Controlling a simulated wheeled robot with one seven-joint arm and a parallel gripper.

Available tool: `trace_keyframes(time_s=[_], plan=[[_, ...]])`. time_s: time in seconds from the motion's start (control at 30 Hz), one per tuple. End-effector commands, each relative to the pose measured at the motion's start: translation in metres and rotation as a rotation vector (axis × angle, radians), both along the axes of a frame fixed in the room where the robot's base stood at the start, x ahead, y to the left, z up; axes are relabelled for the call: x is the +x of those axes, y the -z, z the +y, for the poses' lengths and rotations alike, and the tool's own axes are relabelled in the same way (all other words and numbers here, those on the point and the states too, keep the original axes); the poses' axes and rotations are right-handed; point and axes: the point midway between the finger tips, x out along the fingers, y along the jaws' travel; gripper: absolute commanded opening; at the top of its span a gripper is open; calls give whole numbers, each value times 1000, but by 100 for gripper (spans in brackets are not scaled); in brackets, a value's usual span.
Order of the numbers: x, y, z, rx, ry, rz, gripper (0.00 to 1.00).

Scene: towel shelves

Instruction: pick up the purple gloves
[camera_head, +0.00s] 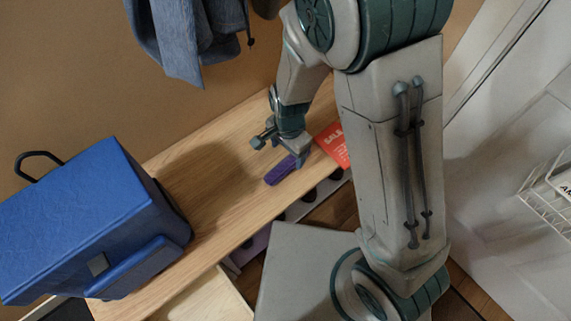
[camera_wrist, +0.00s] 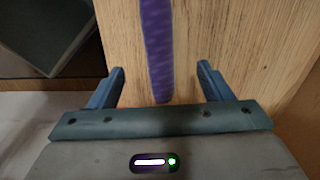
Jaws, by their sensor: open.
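The purple gloves (camera_head: 281,170) lie on a wooden bench (camera_head: 225,180), partly hidden by my gripper in the head view. In the wrist view the purple gloves (camera_wrist: 158,50) show as a narrow strip running from the top edge down between my fingers. My gripper (camera_head: 282,152) is open just above the bench at the gloves' far end. In the wrist view both fingers of my gripper (camera_wrist: 161,80) stand apart, one on each side of the gloves, with gaps to both. I cannot tell how far the fingertips are above the wood.
A blue backpack (camera_head: 85,215) stands on the left end of the bench. A red sale sign (camera_head: 335,145) lies close to the right of my gripper. A blue garment (camera_head: 175,40) hangs on the wall above. The bench between backpack and gloves is clear.

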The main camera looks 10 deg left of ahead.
Motion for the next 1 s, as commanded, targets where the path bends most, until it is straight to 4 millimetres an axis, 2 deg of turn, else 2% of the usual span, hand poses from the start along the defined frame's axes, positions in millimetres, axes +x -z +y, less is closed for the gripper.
trace_keyframes(time_s=[0.27,0.53,0.77,0.8,0.97,1.0], plan=[[0,19,-2,0,2,1,73],[1,58,-5,0,3,1,73],[1,61,-4,0,3,0,73],[1,60,-4,0,3,0,70],[1,60,-4,1,3,-1,26],[1,60,-4,1,3,-1,24]])
